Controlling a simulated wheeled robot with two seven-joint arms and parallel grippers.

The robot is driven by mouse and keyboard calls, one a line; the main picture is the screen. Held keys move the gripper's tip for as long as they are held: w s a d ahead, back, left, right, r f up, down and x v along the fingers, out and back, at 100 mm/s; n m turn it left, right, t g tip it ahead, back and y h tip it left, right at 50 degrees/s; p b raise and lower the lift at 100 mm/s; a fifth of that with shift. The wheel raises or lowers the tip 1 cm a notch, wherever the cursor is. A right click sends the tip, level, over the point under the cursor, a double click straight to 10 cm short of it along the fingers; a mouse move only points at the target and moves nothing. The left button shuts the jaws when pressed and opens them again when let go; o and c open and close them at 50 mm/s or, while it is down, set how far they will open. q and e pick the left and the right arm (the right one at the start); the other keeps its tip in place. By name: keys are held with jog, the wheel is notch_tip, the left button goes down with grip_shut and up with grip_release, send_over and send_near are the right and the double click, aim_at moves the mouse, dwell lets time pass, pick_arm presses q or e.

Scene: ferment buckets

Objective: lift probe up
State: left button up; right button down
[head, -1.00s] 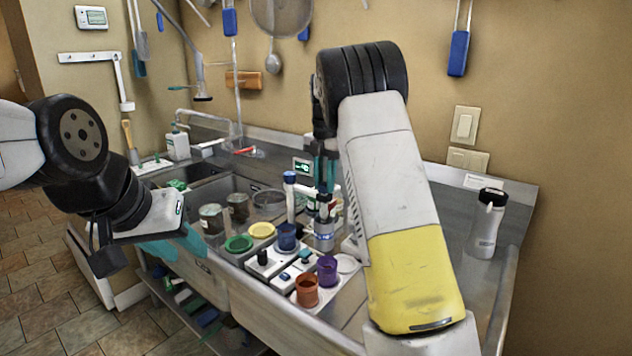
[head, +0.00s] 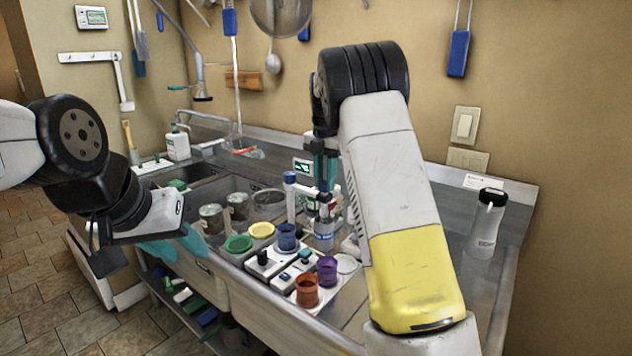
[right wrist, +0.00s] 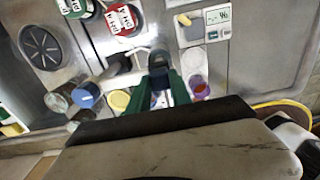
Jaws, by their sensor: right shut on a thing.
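My right gripper (head: 325,172) is shut on the probe, a slim dark piece (head: 326,198) between its teal fingers. It is upright over a small clear jar with a blue-and-white label (head: 323,238). Whether the probe's tip is inside the jar or above it I cannot tell. In the right wrist view the dark probe top (right wrist: 158,66) sits between the teal fingers, and the fingers hide most of what lies below. My left gripper (head: 174,247) is at the left, in front of the sink edge, its teal fingers apart and empty.
Close around the jar stand a blue cup (head: 287,236), a purple cup (head: 327,269), an orange cup (head: 307,290) and a white post with a blue top (head: 290,198). A white bottle (head: 487,225) stands at the right. A small display (head: 303,167) is behind.

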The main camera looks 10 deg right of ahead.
notch_tip(320, 180, up, 6)
jog(key=shift+f, duration=0.1)
jog(key=c, duration=1.2)
grip_release()
jog(key=shift+o, duration=0.2)
notch_tip(320, 180, up, 8)
jog(key=shift+f, duration=0.15)
